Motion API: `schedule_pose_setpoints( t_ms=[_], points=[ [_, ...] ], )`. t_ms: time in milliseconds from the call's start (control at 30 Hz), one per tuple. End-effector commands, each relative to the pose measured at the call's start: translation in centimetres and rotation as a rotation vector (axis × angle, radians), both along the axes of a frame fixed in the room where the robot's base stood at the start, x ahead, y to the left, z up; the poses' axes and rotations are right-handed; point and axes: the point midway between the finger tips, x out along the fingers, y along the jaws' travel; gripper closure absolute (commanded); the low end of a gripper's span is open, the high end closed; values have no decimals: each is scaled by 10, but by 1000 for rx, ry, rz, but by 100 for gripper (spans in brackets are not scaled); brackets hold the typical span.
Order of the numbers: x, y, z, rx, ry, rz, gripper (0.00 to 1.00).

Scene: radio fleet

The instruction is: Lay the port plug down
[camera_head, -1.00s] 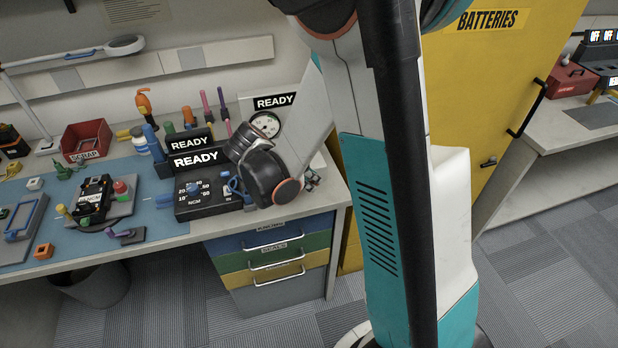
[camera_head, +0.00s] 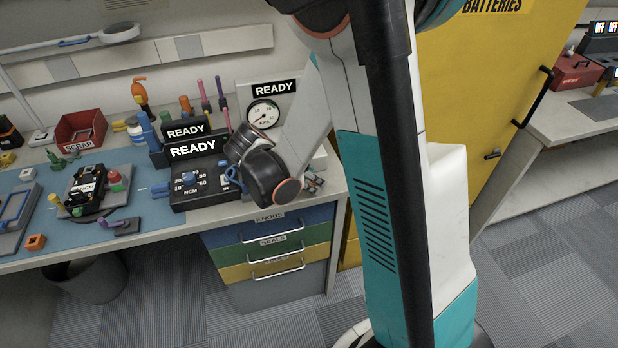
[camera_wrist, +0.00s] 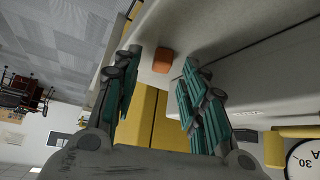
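In the wrist view, a small orange block (camera_wrist: 163,60) rests on a pale surface beyond my fingertips; it may be the port plug, but I cannot tell for sure. My gripper (camera_wrist: 158,76) is open, its two teal-and-grey fingers wide apart with nothing between them. The block appears in line with the gap, apart from both fingers. In the head view, my arm hides most of my gripper and the bench corner. No port plug can be made out with certainty there.
The workbench (camera_head: 170,212) carries a black NCM box (camera_head: 205,186), a round gauge (camera_head: 263,113), a red scrap bin (camera_head: 80,132) and a black device (camera_head: 88,190). A yellow cabinet (camera_head: 480,90) stands to the right.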

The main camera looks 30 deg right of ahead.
Motion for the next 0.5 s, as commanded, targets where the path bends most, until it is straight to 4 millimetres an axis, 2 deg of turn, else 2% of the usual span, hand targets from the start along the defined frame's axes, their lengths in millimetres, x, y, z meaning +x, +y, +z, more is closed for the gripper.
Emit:
schedule_pose_setpoints(
  t_ms=[267, 500],
  points=[
    [0, 4, 5, 0, 0, 1, 61],
    [-2, 29, 36, 0, 1, 4, 61]
  ],
)
